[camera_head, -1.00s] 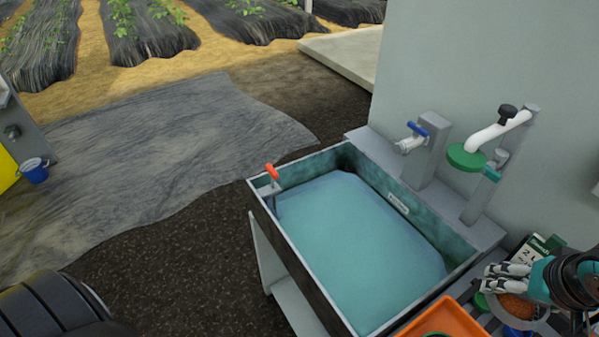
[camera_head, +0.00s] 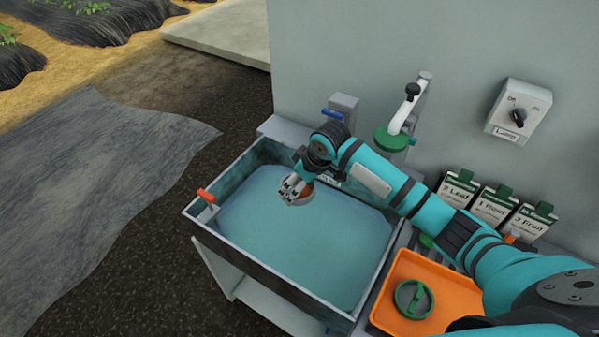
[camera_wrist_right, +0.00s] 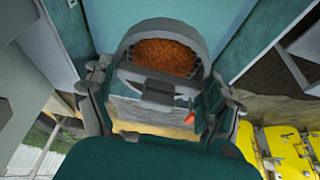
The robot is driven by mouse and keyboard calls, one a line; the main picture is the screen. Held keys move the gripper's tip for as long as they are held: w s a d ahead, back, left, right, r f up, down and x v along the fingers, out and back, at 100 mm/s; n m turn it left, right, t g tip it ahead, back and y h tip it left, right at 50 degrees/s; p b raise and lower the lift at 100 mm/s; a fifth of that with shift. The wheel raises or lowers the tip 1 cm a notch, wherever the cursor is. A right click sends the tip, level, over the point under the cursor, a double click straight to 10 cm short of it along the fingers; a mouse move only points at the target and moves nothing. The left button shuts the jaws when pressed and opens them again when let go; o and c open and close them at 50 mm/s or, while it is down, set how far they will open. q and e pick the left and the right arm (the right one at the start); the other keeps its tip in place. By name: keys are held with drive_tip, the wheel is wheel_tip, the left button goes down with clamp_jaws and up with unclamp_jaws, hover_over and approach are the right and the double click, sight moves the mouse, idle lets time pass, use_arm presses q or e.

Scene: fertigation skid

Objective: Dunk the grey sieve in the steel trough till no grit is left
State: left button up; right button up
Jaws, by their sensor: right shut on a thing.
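The steel trough (camera_head: 262,270) stands in the middle of the head view, filled with blue-green water. My right gripper (camera_head: 291,189) is over the trough, towards its back wall. It is shut on the grey sieve (camera_head: 304,197), which is small and partly hidden in the head view. In the right wrist view the sieve (camera_wrist_right: 126,48) shows as a grey ring, its grip between the fingers. Orange-brown grit (camera_wrist_right: 166,56) covers its mesh. Whether the sieve touches the water, I cannot tell. My left gripper is out of view.
An orange tray (camera_head: 432,272) with a green ring-shaped part (camera_head: 413,299) sits right of the trough. Behind are a blue-handled tap (camera_head: 333,113), a white pipe with a green disc (camera_head: 392,139), and labelled packets (camera_head: 494,204). A red-handled valve (camera_head: 206,196) is on the trough's left rim.

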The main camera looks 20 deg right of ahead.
drive_tip(key=shift+w+d+f+n+p, duration=0.1)
drive_tip(key=shift+w+f+n+p, duration=0.1)
drive_tip(key=shift+w+f, duration=0.25)
drive_tip(key=shift+w+d+f+n+p, duration=0.1)
drive_tip(key=shift+w+f+n+p, duration=0.15)
drive_tip(key=shift+f, duration=0.35)
wheel_tip(320, 180, down, 3)
drive_tip(key=shift+w+r+b, duration=0.1)
drive_tip(key=shift+r+b, duration=0.1)
drive_tip(key=shift+b, duration=0.8)
use_arm(q)
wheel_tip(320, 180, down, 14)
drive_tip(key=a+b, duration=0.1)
drive_tip(key=b, duration=1.2)
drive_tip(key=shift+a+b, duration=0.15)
drive_tip(key=shift+b, duration=0.15)
use_arm(e)
drive_tip(key=shift+f, duration=9.3)
wheel_tip(320, 180, up, 19)
drive_tip(key=p, duration=1.8)
drive_tip(key=shift+f, duration=0.15)
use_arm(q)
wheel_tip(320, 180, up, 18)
use_arm(e)
drive_tip(key=shift+f, duration=0.1)
